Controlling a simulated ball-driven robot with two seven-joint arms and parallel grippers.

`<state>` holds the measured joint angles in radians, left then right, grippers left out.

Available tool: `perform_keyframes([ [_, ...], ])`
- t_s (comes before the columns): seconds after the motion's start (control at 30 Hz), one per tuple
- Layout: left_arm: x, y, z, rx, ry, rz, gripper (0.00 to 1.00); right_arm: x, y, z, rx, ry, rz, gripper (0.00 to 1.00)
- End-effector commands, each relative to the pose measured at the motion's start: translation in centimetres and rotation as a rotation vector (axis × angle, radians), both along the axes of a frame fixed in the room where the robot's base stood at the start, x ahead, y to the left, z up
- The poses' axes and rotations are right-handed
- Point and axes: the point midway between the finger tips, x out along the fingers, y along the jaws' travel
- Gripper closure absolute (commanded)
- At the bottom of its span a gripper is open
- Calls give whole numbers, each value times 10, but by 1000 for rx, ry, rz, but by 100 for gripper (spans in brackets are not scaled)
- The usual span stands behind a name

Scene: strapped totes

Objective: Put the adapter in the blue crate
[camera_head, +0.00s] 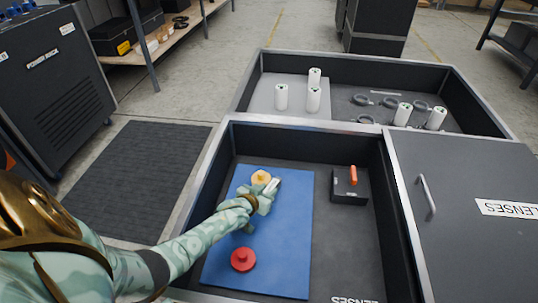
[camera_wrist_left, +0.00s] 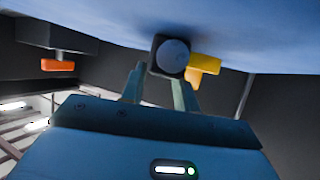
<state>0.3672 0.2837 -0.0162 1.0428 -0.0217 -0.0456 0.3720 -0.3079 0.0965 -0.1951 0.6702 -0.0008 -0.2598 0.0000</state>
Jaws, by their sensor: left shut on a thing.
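My left gripper (camera_head: 268,190) is over the blue panel in the front tote, its fingers pointing toward the yellow round piece. In the left wrist view my left gripper (camera_wrist_left: 160,88) is shut on a small dark piece with a round grey face (camera_wrist_left: 172,57), which I take for the adapter. In the head view the hand mostly hides it. The yellow piece (camera_head: 261,177) is just beyond the fingertips; it also shows in the left wrist view (camera_wrist_left: 205,66). No blue crate shows; the blue thing is a flat panel (camera_head: 290,235). My right gripper is out of view.
A red round piece (camera_head: 243,259) lies on the panel's near end. A black box with an orange handle (camera_head: 350,188) stands right of it. A lidded section (camera_head: 465,190) marked LENSES is at right. The back tote (camera_head: 385,68) holds white cylinders and dark rings.

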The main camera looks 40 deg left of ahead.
Motion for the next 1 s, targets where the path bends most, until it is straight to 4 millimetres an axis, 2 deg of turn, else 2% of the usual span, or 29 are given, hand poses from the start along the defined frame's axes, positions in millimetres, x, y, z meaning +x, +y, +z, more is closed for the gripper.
perform_keyframes([
  [0.3,0,0,-2,1,0,0,95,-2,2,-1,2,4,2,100],
  [0.33,0,0,-2,1,1,0,64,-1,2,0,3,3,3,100],
  [0.4,0,0,-1,1,0,0,48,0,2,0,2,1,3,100],
  [0.73,0,0,4,1,-2,0,48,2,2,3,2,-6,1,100],
  [0.87,-17,-3,17,0,-4,0,48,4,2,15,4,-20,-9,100],
  [0.93,-31,-6,26,-1,-5,0,48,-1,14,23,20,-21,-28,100],
  [1.0,-46,-8,34,0,-5,0,48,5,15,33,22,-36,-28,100],
])
